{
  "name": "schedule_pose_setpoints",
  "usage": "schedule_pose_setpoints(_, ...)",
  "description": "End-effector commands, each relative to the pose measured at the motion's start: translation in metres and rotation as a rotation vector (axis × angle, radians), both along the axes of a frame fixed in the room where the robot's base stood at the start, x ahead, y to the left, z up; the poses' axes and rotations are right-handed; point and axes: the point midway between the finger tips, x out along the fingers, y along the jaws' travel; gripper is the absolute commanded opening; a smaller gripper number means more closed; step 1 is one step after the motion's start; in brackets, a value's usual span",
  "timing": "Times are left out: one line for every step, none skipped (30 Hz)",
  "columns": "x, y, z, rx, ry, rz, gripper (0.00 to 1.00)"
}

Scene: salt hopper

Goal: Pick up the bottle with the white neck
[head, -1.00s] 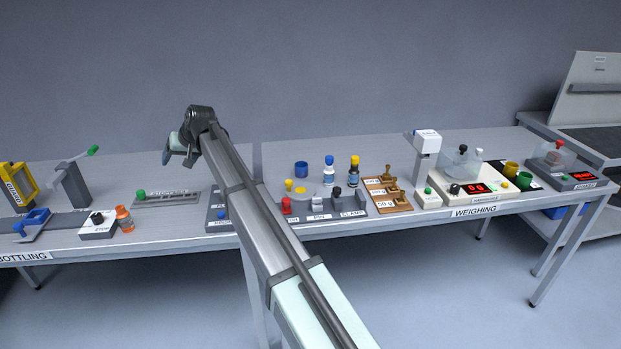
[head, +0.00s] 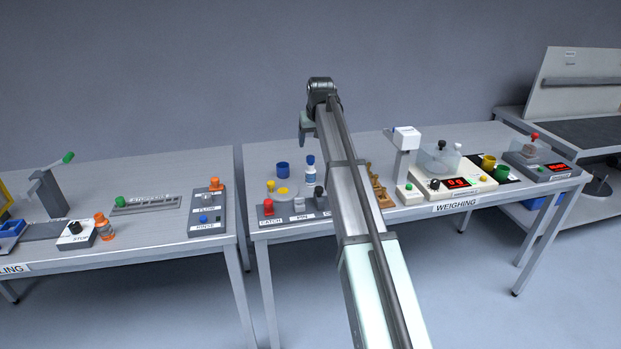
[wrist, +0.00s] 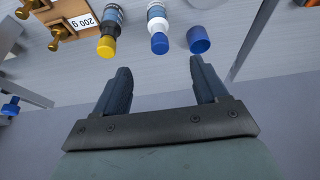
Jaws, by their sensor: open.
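The bottle with the white neck (head: 310,171) stands upright on the right table in the head view. It has a blue cap and a blue label. In the wrist view, the white-necked bottle (wrist: 157,14) shows beyond the fingers, between a yellow-capped bottle (wrist: 113,16) and a blue cup (wrist: 199,40). My gripper (head: 304,132) is above the table in the head view. In the wrist view, my gripper (wrist: 160,72) is open and empty, its fingers apart and short of the bottles. In the head view, my arm hides the yellow-capped bottle.
The blue cup (head: 283,169) stands left of the bottle in the head view. A red knob (head: 268,206) and grey blocks are in front. Brass weights on a wooden holder (head: 382,196) and a white-headed post (head: 406,139) stand to the right. A gap separates the two tables.

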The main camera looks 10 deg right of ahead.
Motion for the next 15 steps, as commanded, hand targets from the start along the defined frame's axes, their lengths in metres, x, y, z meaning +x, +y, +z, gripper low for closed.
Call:
schedule_pose_setpoints(0.001, -0.002, -0.004, -0.001, 0.002, -0.002, 0.72)
schedule_pose_setpoints(0.002, -0.003, -0.006, -0.002, 0.003, -0.002, 0.72)
schedule_pose_setpoints(0.004, -0.003, -0.011, -0.002, 0.004, -0.002, 0.72)
schedule_pose_setpoints(0.006, -0.003, -0.015, -0.002, 0.003, -0.002, 0.72)
schedule_pose_setpoints(0.008, -0.002, -0.019, -0.002, 0.003, -0.002, 0.72)
schedule_pose_setpoints(0.010, -0.002, -0.026, -0.001, 0.003, -0.002, 0.72)
schedule_pose_setpoints(0.012, -0.002, -0.032, -0.001, 0.004, -0.002, 0.72)
schedule_pose_setpoints(0.014, -0.002, -0.037, -0.001, 0.004, -0.002, 0.72)
schedule_pose_setpoints(0.017, -0.002, -0.043, -0.001, 0.003, -0.002, 0.72)
schedule_pose_setpoints(0.019, -0.002, -0.047, -0.001, 0.003, -0.002, 0.72)
schedule_pose_setpoints(0.021, -0.002, -0.052, -0.001, 0.003, -0.002, 0.72)
schedule_pose_setpoints(0.023, -0.002, -0.058, -0.001, 0.003, -0.002, 0.72)
schedule_pose_setpoints(0.025, -0.002, -0.061, -0.001, 0.003, -0.002, 0.72)
schedule_pose_setpoints(0.026, -0.002, -0.064, -0.001, 0.002, -0.002, 0.72)
schedule_pose_setpoints(0.028, -0.002, -0.068, -0.001, 0.001, -0.002, 0.72)
